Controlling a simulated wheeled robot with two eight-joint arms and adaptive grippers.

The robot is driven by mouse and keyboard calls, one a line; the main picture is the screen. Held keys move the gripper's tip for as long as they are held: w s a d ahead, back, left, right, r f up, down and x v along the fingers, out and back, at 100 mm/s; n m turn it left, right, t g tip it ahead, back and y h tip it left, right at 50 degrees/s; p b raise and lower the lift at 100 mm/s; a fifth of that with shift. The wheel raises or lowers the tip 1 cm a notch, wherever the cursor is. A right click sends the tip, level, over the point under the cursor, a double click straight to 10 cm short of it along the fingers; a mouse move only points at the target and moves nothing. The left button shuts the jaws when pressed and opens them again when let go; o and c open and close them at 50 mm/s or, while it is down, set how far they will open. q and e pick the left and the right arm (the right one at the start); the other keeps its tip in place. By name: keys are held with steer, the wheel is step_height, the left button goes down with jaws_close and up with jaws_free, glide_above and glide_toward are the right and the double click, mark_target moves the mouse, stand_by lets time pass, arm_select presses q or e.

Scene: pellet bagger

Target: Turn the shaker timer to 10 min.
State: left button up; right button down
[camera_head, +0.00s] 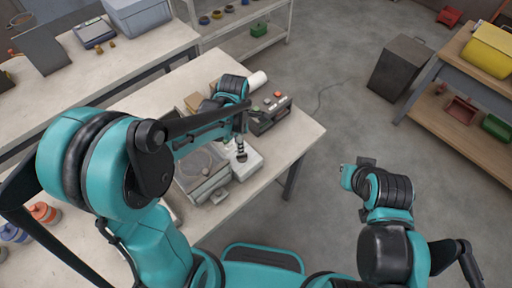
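A grey machine with a round pan under a clear-looking cover (201,165) stands on the near bench; it appears to be the shaker. A pale box (246,164) sits at its right side. My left arm reaches over the machine, and its gripper (241,150) points down at the top of this pale box. A small dark part there may be the timer knob; the gripper hides most of it, so its setting cannot be read. Whether the fingers touch or grip it is too small to tell. My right gripper (358,170) is off the bench, over the floor, with its fingers unclear.
A dark control box (268,113) with red and green buttons stands behind the pale box, near a white roll (257,80). A scale (94,32) sits on the far-left bench. A black bin (399,67) stands on the floor. Open floor lies between the benches.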

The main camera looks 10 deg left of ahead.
mark_target(242, 156)
arm_select(q)
step_height(242, 156, down, 6)
steer(key=shift+r+b, duration=0.15)
steer(key=shift+b, duration=0.65)
steer(key=shift+a+f, duration=0.15)
steer(key=shift+f, duration=0.35)
jaws_close()
